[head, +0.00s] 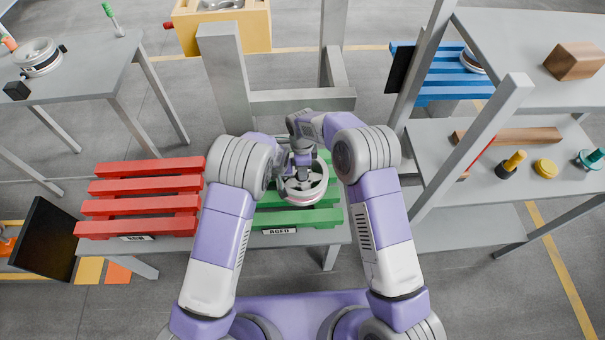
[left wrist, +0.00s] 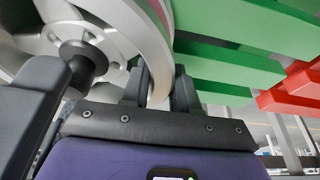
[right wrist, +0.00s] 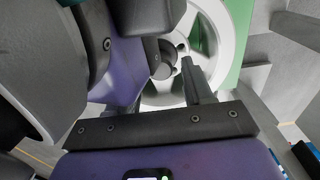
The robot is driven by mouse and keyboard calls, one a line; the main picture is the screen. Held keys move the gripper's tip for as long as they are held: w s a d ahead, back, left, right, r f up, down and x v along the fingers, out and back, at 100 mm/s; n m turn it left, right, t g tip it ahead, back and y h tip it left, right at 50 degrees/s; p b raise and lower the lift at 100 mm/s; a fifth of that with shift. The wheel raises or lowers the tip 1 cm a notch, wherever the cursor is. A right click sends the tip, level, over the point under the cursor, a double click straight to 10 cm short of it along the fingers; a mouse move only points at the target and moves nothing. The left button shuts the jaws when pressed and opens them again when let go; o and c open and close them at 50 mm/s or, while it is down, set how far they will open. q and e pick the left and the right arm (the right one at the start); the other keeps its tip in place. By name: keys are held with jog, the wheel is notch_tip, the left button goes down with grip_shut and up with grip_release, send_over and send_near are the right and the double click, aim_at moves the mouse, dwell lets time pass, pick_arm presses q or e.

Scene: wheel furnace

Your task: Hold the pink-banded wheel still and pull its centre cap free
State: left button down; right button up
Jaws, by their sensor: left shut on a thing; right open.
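The silver spoked wheel (head: 316,191) with a thin pink band is at the green pallet (head: 325,217); its rim (left wrist: 152,40) fills the upper left of the left wrist view. My left gripper (left wrist: 159,88) is shut on that rim. It is mostly hidden behind my arm in the head view. The dark round centre cap (left wrist: 92,62) sticks out of the hub, and it also shows in the right wrist view (right wrist: 163,64). My right gripper (head: 302,171) is open over the wheel's middle, with a finger beside the cap. I cannot tell whether it touches the cap.
A red pallet (head: 145,188) lies left of the green one on the same table. A shelf (head: 432,148) at right holds a wooden bar and several coloured knobbed parts. A grey post (head: 225,75) stands behind the pallets. My two arms are close together over the wheel.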

jog(key=shift+f, duration=0.8)
grip_shut()
